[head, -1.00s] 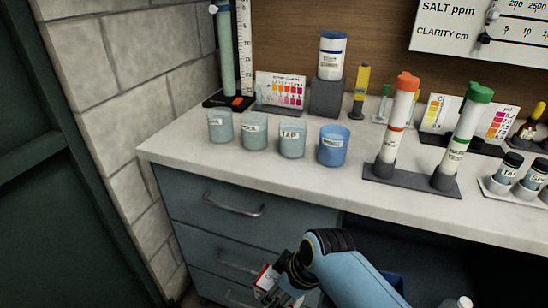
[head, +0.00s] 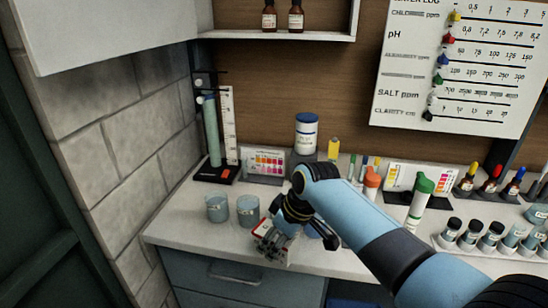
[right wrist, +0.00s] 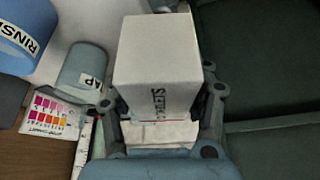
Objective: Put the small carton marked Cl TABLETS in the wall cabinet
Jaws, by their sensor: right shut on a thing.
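The small white carton (right wrist: 158,62) fills the middle of the right wrist view, with "TABLETS" lettering partly readable on one face. My right gripper (right wrist: 162,105) is shut on it, with fingers on both sides. In the head view the right gripper (head: 272,243) is at the front left of the counter, in front of the cups, and mostly hides the carton. A white wall unit (head: 115,35) shows at the upper left; its large plain panel adjoins a shelf (head: 275,35) with two brown bottles. Whether the panel is a door I cannot tell. My left gripper is out of view.
Grey-green cups (head: 217,208) and a blue cup (right wrist: 30,35) stand close to the right gripper. Behind are a green tube stand (head: 213,135), a white jar (head: 306,132) and colour charts (head: 268,162). Block wall (head: 120,130) bounds the left side.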

